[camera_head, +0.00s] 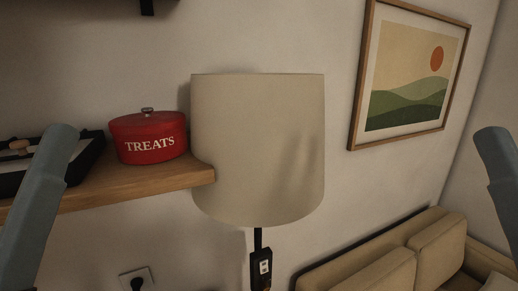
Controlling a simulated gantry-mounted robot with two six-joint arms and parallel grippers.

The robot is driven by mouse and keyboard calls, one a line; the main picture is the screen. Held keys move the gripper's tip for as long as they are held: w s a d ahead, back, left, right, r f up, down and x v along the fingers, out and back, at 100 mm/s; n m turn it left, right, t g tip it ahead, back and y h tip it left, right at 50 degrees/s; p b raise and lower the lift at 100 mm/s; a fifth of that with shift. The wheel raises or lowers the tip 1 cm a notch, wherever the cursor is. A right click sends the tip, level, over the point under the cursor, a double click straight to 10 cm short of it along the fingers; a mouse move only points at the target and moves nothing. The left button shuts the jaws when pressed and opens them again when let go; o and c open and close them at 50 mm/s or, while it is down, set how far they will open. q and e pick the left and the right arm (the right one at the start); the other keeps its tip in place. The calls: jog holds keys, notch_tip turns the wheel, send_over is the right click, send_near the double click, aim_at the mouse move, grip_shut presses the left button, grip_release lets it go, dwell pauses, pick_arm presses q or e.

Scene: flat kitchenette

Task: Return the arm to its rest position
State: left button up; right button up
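No gripper shows in the head view. A blue-grey link of my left arm rises at the left edge, in front of the shelf. A similar link of my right arm shows at the right edge. Both are cut off by the picture's edges, and where my grippers are is hidden.
A wooden shelf (130,186) holds a red TREATS tin (150,140) and a black tray (86,160). A beige lampshade (258,150) stands against its right end. A beige sofa (385,272), framed picture (408,80) and wall socket (135,279) lie beyond.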

notch_tip(320, 180, up, 28)
jog(key=p, duration=2.5)
jog(key=shift+f, duration=0.15)
